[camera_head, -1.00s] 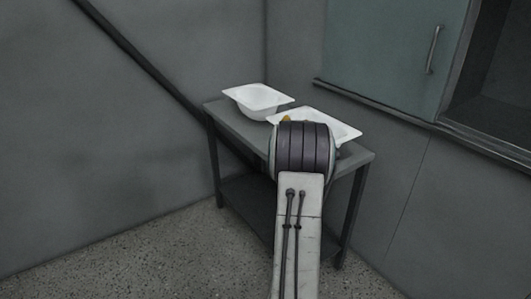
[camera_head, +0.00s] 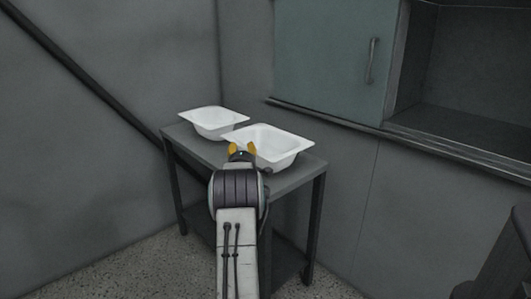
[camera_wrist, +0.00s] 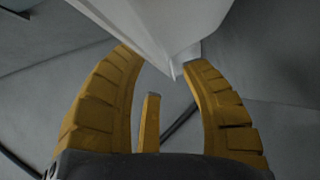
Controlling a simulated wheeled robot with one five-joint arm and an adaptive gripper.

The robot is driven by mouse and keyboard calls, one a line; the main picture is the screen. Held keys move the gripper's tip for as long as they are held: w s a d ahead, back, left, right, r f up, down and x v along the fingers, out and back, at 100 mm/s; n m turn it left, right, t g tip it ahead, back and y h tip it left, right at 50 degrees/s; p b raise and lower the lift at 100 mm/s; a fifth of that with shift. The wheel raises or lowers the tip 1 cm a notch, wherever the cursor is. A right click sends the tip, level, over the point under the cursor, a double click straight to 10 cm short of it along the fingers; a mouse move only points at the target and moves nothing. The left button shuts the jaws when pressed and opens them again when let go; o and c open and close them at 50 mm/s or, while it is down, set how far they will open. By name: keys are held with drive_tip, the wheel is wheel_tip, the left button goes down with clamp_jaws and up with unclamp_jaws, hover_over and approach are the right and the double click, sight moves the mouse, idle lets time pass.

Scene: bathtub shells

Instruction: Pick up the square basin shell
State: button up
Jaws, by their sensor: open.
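Two white basin shells with flat rims stand on a grey table. The left shell (camera_head: 213,124) is at the table's far left, and the right shell (camera_head: 270,145) is nearer. I cannot tell for sure which is the square one. My gripper (camera_head: 242,148) is at the near left side of the right shell, its yellow fingers spread. In the wrist view my gripper (camera_wrist: 160,60) is open, and a pointed white shell corner (camera_wrist: 172,30) reaches between the fingertips. Whether the fingers touch it is not clear.
The grey table (camera_head: 298,177) stands in a room corner, with a lower shelf partly hidden by my arm. A wall cabinet (camera_head: 335,60) with a sliding door and a ledge is behind on the right. A dark object (camera_head: 505,260) is at lower right.

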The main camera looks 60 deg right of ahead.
sight(241, 144)
drive_tip(key=shift+b+x, duration=0.8)
drive_tip(key=shift+w+d, duration=0.25)
drive_tip(key=shift+w, duration=0.1)
drive_tip(key=shift+x, duration=1.35)
drive_tip(key=shift+o, duration=0.2)
clamp_jaws()
drive_tip(key=shift+r, duration=0.25)
